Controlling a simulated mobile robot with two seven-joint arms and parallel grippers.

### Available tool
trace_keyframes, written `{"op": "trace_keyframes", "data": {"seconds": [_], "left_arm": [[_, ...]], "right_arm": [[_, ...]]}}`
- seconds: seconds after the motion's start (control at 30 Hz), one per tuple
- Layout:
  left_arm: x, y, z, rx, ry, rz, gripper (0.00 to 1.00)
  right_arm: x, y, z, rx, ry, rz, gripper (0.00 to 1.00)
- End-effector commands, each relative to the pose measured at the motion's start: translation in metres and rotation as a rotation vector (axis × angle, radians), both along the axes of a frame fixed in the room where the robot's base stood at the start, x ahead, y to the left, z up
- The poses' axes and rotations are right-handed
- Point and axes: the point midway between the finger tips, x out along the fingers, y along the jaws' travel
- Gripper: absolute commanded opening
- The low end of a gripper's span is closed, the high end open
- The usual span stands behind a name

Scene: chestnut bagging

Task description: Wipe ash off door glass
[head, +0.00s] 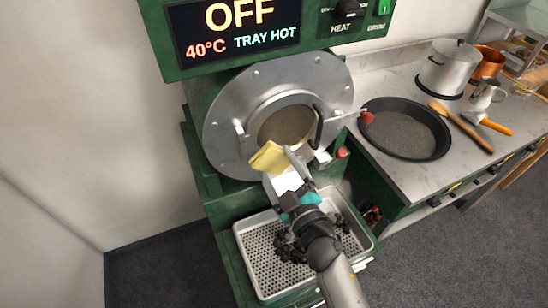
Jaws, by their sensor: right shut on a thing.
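The round metal door (226,128) of the green roaster is closed, with a brownish, dull glass window (287,125) in its middle. My right gripper (279,162) is shut on a folded yellow cloth (267,158). The cloth is at the lower left of the window, close to the door's rim. I cannot tell whether it touches the glass. The gripper hides part of the door's lower edge. My left gripper is not in view.
A perforated tray (245,243) with dark pieces lies below the door, under my right arm. A black handle stands at the window's right. The counter at right holds a dark round pan (405,128), a wooden utensil (462,127) and a steel pot (446,68).

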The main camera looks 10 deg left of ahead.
Motion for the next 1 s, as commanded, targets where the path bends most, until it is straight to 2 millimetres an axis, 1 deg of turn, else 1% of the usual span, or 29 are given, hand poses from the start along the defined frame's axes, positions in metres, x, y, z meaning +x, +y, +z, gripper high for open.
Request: {"op": "trace_keyframes", "data": {"seconds": [0.37,0.7,1.0], "left_arm": [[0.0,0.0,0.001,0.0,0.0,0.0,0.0],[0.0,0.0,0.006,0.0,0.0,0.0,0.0],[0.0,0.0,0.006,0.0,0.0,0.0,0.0]], "right_arm": [[-0.003,-0.002,-0.001,0.0,0.001,-0.001,0.42],[-0.024,-0.016,0.0,0.0,0.002,0.0,0.42],[-0.026,-0.017,0.0,0.0,0.0,0.0,0.42]]}}
